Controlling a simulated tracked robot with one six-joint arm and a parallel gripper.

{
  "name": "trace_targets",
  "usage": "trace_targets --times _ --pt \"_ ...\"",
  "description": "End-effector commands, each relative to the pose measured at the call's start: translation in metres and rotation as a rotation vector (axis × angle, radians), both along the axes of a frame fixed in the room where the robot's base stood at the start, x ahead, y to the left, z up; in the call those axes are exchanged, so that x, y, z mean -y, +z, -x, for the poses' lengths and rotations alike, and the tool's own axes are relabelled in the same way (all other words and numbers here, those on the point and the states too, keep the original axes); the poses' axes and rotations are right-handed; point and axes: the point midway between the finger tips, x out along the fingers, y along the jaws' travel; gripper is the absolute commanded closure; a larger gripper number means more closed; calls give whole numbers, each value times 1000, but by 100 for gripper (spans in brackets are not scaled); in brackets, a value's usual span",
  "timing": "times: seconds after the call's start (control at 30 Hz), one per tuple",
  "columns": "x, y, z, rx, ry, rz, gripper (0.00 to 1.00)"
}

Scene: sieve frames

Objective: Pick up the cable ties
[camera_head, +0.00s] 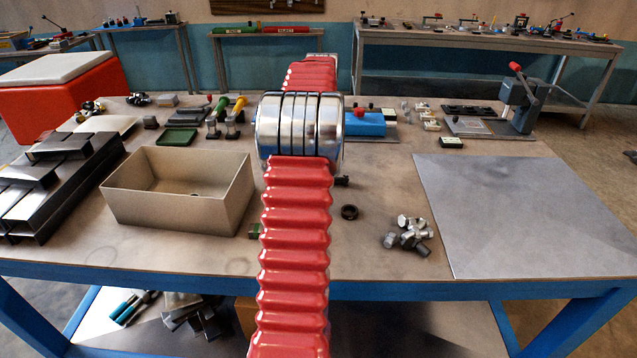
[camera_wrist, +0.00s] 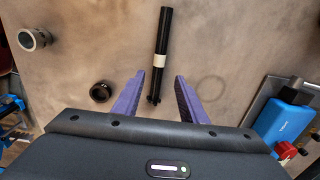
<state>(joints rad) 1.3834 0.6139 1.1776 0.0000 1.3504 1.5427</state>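In the wrist view, a slim black bundle with a pale band around its middle, which looks like the cable ties (camera_wrist: 162,35), lies on the brown table top. It points away from my gripper (camera_wrist: 160,76). My gripper has two purple fingers, spread apart with a gap between them. The near end of the bundle shows in the gap between the fingers, with neither finger seen touching it. How high the fingers are above the table is hard to tell. In the head view my red arm hides my gripper and most of the bundle.
A black ring (camera_wrist: 101,91) lies left of the fingers and a metal ring (camera_wrist: 34,38) farther left. A blue device (camera_wrist: 288,122) is at the right. In the head view, an open beige box (camera_head: 150,208), a grey sheet (camera_head: 530,210) and a pile of metal fittings (camera_head: 408,235) are on the table.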

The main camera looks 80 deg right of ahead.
Motion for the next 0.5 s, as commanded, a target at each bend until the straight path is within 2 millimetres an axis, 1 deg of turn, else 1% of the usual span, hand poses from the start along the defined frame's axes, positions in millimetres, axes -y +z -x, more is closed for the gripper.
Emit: trace_targets --times 0.03,0.13,0.5 --pt "0 -6 0 0 0 -2 62" --pt "0 -12 0 0 0 0 62" --pt "0 -15 0 0 0 0 62"
